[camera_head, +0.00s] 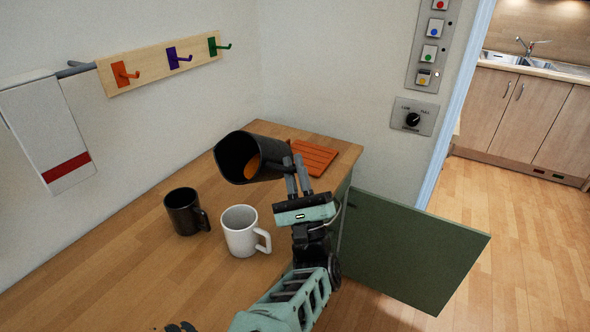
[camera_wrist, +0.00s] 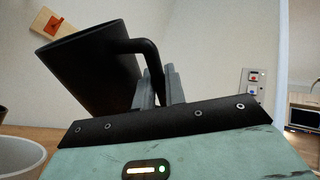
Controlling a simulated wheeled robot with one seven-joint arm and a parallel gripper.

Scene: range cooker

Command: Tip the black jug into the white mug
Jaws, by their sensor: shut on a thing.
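The black jug (camera_head: 238,150) is held in the air above the counter, tilted with its mouth facing left and toward the camera. Something orange shows inside it. My gripper (camera_head: 297,176) is shut on the jug's handle; in the wrist view the fingers (camera_wrist: 160,88) close on the handle of the jug (camera_wrist: 92,70). The white mug (camera_head: 240,232) stands upright on the counter, below the jug and a little nearer the camera, its handle to the right. Its rim shows at the lower left of the wrist view (camera_wrist: 18,155). The jug and mug are apart.
A black mug (camera_head: 183,213) stands on the wooden counter (camera_head: 110,255) left of the white mug. An orange mat (camera_head: 314,157) lies at the back. A green cabinet door (camera_head: 415,250) stands open at the right. Hooks (camera_head: 170,58) and a towel (camera_head: 45,130) are on the wall.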

